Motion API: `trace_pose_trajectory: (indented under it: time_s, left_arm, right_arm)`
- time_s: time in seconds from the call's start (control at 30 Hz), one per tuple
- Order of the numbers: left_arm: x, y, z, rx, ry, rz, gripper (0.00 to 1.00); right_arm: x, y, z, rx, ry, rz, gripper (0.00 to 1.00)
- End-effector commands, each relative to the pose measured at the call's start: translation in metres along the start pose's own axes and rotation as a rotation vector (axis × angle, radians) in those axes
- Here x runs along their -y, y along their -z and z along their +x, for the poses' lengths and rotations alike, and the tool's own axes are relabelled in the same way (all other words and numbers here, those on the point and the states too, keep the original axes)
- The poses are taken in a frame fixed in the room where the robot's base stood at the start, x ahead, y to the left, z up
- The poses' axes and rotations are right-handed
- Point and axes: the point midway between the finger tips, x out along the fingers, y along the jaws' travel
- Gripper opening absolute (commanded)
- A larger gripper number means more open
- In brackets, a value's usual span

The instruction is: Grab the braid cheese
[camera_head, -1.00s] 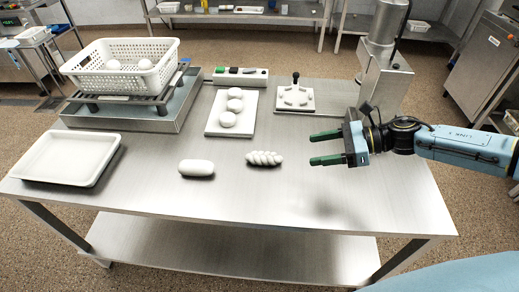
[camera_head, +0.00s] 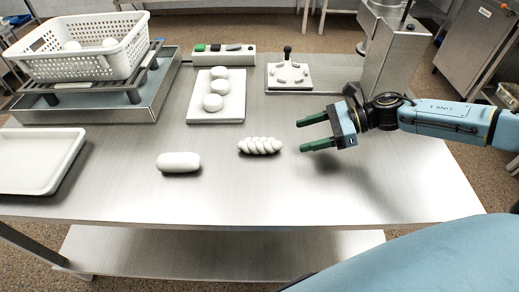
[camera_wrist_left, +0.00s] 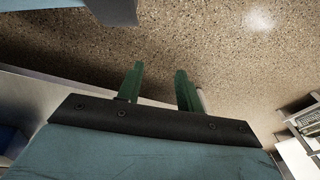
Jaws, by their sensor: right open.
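The braid cheese (camera_head: 260,146) is a small white twisted piece lying on the steel table (camera_head: 300,193), near the middle of the head view. My right gripper (camera_head: 314,132) has green fingers and comes in from the right. Its fingers are apart, point left, and nothing is between them. They are a short way right of the braid cheese, above the table, not touching it. My left gripper (camera_wrist_left: 158,84) shows only in the left wrist view, with its two green fingers apart over the speckled floor and no object visible between them.
A smooth white oval cheese (camera_head: 178,162) lies left of the braid. A white board (camera_head: 202,108) with round cheeses, a pressing plate (camera_head: 289,84), a white tray (camera_head: 38,188) and a perforated basket (camera_head: 75,66) on a steel basin stand around. The table front is clear.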

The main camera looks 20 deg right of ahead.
Motion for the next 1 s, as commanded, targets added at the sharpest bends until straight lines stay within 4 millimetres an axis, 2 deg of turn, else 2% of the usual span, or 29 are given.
trace_pose_trajectory:
  time_s: [0.33,0.57,0.9,1.0]
  left_arm:
    - [0.001,0.004,-0.003,-0.003,0.001,-0.002,0.36]
    - [0.001,0.005,-0.004,-0.003,0.001,-0.002,0.36]
    - [0.001,0.006,-0.004,0.0,0.002,-0.003,0.36]
    - [0.001,0.009,-0.006,-0.006,0.002,-0.004,0.36]
  right_arm:
    - [0.0,-0.003,0.062,0.004,-0.001,-0.002,0.66]
    - [0.0,-0.003,0.08,0.001,-0.001,-0.001,0.66]
    - [-0.001,-0.008,0.125,0.002,-0.002,-0.001,0.66]
    - [0.0,-0.008,0.129,0.001,0.001,-0.001,0.66]
